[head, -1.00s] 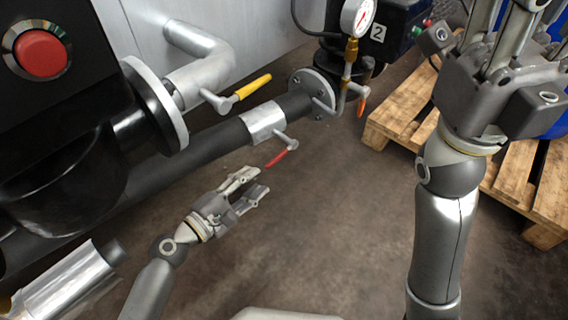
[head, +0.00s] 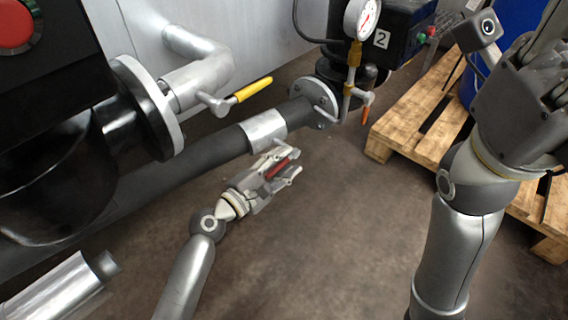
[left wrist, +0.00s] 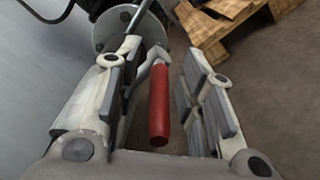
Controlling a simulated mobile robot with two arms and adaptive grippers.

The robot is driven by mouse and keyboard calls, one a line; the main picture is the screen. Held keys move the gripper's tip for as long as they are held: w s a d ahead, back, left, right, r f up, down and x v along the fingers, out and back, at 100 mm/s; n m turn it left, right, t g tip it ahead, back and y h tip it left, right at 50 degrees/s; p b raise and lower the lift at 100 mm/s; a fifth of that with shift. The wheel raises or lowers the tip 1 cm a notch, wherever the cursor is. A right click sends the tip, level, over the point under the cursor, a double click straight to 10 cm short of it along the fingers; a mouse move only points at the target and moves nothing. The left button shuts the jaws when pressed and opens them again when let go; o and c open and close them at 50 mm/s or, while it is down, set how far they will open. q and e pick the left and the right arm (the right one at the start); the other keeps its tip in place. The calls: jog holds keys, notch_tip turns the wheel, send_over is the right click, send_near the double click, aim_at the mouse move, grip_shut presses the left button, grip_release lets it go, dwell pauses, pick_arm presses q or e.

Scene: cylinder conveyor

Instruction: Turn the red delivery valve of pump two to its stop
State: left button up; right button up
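The red valve handle (head: 277,168) sits on the silver collar (head: 265,128) of the black pipe that leads to pump two, marked by a "2" plate (head: 381,39). My left gripper (head: 284,164) is at the handle, with its fingers on either side of it. In the left wrist view the red handle (left wrist: 159,104) lies between the two open fingers (left wrist: 160,100), with a gap to the right finger; it is nearer the left finger, and I cannot tell whether it touches. My right gripper (head: 545,70) is raised at the right, its fingers cut off by the frame.
A yellow-handled valve (head: 253,89) is on the upper silver pipe. An orange-handled valve (head: 365,115) hangs below the pressure gauge (head: 361,17). A wooden pallet (head: 415,118) stands at the right. The floor (head: 330,220) between my arms is clear.

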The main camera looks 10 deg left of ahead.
pick_arm(q)
jog(key=shift+w+d, duration=0.15)
grip_shut()
dwell(0.4)
